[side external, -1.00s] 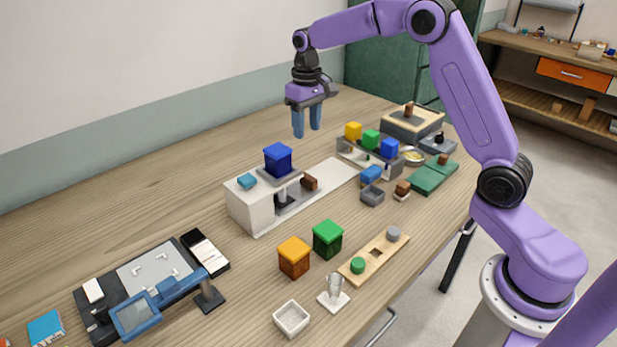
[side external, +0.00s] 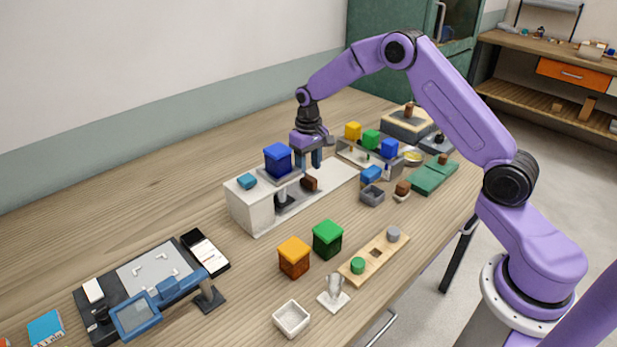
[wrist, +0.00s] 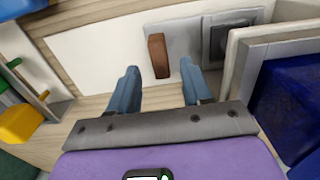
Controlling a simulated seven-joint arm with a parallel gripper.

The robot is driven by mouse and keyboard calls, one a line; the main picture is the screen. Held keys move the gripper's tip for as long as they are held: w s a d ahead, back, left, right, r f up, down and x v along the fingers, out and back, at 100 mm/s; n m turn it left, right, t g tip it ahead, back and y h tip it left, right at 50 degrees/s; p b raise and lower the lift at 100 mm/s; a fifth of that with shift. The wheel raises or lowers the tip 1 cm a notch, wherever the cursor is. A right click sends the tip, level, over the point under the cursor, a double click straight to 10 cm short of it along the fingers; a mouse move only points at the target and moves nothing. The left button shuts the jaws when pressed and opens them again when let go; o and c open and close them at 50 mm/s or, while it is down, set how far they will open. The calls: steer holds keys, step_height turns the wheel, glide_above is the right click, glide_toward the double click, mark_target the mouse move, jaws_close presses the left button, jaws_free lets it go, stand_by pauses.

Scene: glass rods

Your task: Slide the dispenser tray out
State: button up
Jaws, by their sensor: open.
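The dispenser (side external: 250,207) is a white housing with a blue-lidded hopper (side external: 278,158) on top. Its grey tray (side external: 290,203) sits low at the open side, with an upright brown handle (side external: 309,184) at its outer end. In the wrist view the handle (wrist: 158,56) and the grey tray (wrist: 185,42) lie on the white base. My gripper (wrist: 160,66) is open and empty, its two blue fingers spread to either side of the handle's line, apparently just short of it. In the side view my gripper (side external: 310,163) hangs above and behind the handle; the fingertips are partly hidden.
A rack with yellow, green and blue blocks (side external: 370,140) stands right of the dispenser. The white base (side external: 338,174) is clear between them. Orange (side external: 293,257) and green (side external: 327,239) containers stand in front. A blue-framed device (side external: 150,300) is at the left.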

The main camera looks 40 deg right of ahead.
mark_target(309, 176)
steer(key=shift+f, duration=2.25)
jaws_close()
